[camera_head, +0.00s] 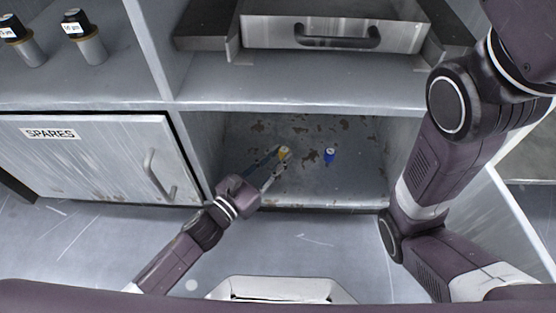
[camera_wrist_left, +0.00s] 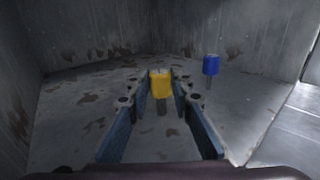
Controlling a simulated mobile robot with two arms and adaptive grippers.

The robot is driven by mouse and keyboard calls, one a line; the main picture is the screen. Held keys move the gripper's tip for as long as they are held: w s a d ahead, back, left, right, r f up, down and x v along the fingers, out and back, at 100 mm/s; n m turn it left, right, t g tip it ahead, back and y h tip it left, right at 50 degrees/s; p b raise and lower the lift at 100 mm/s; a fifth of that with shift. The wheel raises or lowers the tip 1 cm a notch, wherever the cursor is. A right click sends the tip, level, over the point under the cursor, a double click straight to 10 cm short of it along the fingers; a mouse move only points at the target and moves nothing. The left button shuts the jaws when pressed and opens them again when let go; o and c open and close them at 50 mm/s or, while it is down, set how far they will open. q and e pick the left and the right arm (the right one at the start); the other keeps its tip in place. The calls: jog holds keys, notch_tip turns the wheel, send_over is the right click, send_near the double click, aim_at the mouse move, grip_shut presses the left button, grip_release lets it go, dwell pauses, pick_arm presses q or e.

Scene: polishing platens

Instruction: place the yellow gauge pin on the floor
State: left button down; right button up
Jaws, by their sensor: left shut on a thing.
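The yellow gauge pin (camera_head: 284,151) is inside the open lower compartment, at the tips of my left gripper (camera_head: 278,160). In the left wrist view the yellow pin (camera_wrist_left: 160,84) is upright between the fingertips of the left gripper (camera_wrist_left: 161,79), which is shut on it. Its grey lower shank shows below the yellow head. I cannot tell whether its lower end touches the compartment floor (camera_head: 300,185). My right gripper is not in view; only links of the right arm show at the right.
A blue pin (camera_head: 329,154) stands upright to the right of the yellow one; it also shows in the left wrist view (camera_wrist_left: 211,65). Compartment walls close in around the gripper. A SPARES door (camera_head: 90,160) is at left, a drawer (camera_head: 335,33) above. Floor patches are worn but clear.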

pick_arm(q)
jog(key=shift+r, duration=0.15)
jog(key=c, duration=2.2)
grip_release()
jog(key=shift+f, duration=0.25)
jog(key=o, duration=0.5)
jog(key=shift+r, duration=0.1)
jog(key=shift+r, duration=0.2)
jog(key=shift+s+a+p, duration=0.2)
jog(key=shift+s+p, duration=0.05)
jog(key=shift+p, duration=0.1)
jog(key=p+v, duration=0.4)
jog(key=v, duration=0.6)
jog(key=shift+s, duration=0.1)
jog(key=shift+s+a, duration=0.4)
jog(key=shift+s, duration=0.05)
